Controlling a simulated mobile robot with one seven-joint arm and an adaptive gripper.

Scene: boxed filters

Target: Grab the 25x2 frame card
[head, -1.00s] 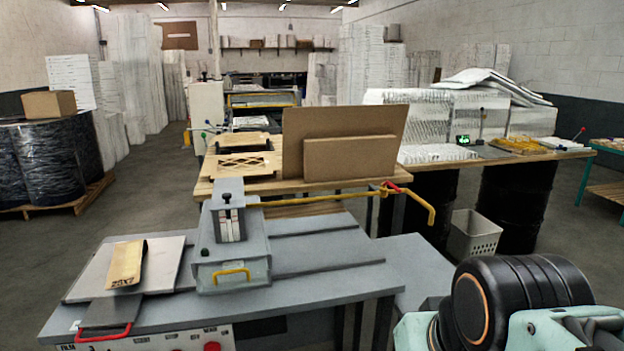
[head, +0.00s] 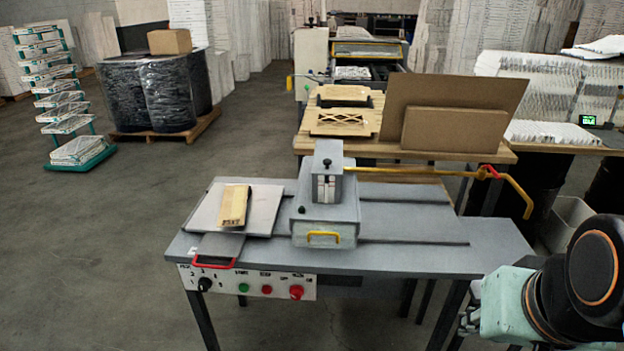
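A tan card (head: 234,206) lies tilted on a pale flat plate (head: 265,208) at the left of the grey machine table. Dark lettering runs along its near edge, too small to read surely now; it looked like 25X in the earlier view. My arm shows at the lower right, but my gripper is not in view.
The grey table (head: 420,262) carries a press-like unit (head: 325,213) with a yellow handle and a red-handled tray (head: 216,250). A yellow bar (head: 440,172) reaches right. Wrapped drums (head: 150,95) and a tray rack (head: 72,100) stand far left. Floor at left is clear.

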